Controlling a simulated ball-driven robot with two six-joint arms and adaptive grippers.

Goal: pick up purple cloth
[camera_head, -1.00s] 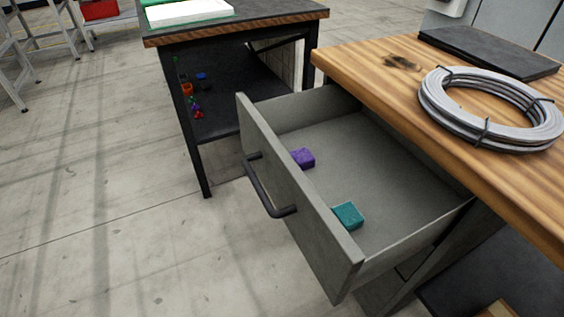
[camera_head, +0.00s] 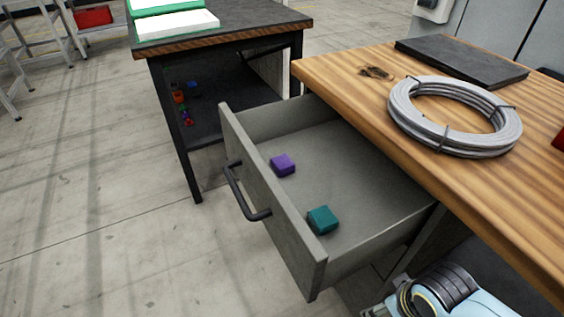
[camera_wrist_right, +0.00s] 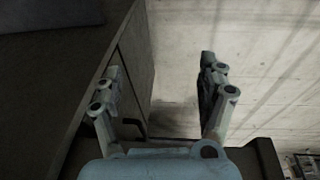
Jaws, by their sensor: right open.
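The purple cloth (camera_head: 283,165), a small folded block, lies in the open grey drawer (camera_head: 350,215), near its front panel. A teal cloth (camera_head: 322,219) of similar shape lies in the same drawer, nearer to me. In the head view, part of my right arm shows at the bottom right, but its fingers do not. In the right wrist view, my right gripper (camera_wrist_right: 160,90) is open with nothing between its fingers. A dark cabinet side and the pale floor show beyond it. My left gripper is not in view.
The drawer's handle (camera_head: 245,195) sticks out in front. A wooden bench top (camera_head: 350,82) overhangs the drawer's right side, with a cable coil (camera_head: 455,140) and dark panel (camera_head: 462,62) on it. Another table (camera_head: 230,32) stands behind. Floor left of the drawer is clear.

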